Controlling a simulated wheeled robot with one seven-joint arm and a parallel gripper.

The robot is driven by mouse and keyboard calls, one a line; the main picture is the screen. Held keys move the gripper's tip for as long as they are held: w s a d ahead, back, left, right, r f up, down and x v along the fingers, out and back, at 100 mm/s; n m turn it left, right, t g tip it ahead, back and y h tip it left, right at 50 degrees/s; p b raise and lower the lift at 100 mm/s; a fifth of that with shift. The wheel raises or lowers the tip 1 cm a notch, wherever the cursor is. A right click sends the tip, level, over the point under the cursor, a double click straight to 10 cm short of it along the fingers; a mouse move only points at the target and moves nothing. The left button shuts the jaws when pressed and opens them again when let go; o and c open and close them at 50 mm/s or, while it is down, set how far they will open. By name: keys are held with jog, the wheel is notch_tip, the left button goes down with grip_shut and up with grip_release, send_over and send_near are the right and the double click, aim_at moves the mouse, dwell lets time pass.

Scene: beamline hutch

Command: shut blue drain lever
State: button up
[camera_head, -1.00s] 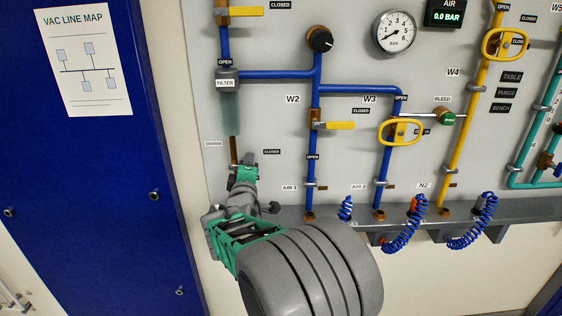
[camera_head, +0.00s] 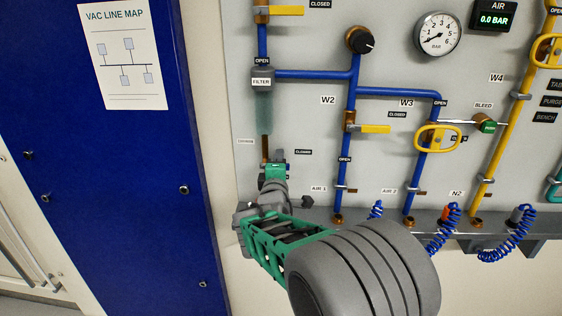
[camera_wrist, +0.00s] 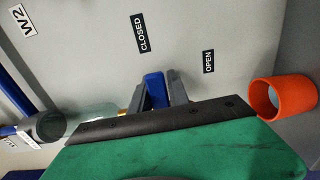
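The blue drain lever (camera_wrist: 154,89) shows in the wrist view between the two grey fingers of my gripper (camera_wrist: 158,91). The fingers sit close on both its sides, with no clear gap. Only a short part of the lever shows; the green gripper body hides the rest and most of the valve. A CLOSED label (camera_wrist: 141,33) is above it and an OPEN label (camera_wrist: 208,61) to its right. In the head view my gripper (camera_head: 272,163) is at the drain pipe below the filter (camera_head: 262,82), and the lever is hidden there.
An orange cup (camera_wrist: 296,92) is close to the gripper's right in the wrist view. Other valves with yellow handles (camera_head: 376,129) and blue pipes (camera_head: 351,105) are to the right on the panel. A grey ledge (camera_head: 385,216) with coiled hoses runs below.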

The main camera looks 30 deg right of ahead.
jog(key=o, duration=0.4)
jog(key=shift+c, duration=0.2)
jog(key=b+v, duration=0.1)
jog(key=v, duration=0.6)
jog(key=shift+s+a, duration=0.2)
jog(key=shift+s, duration=0.15)
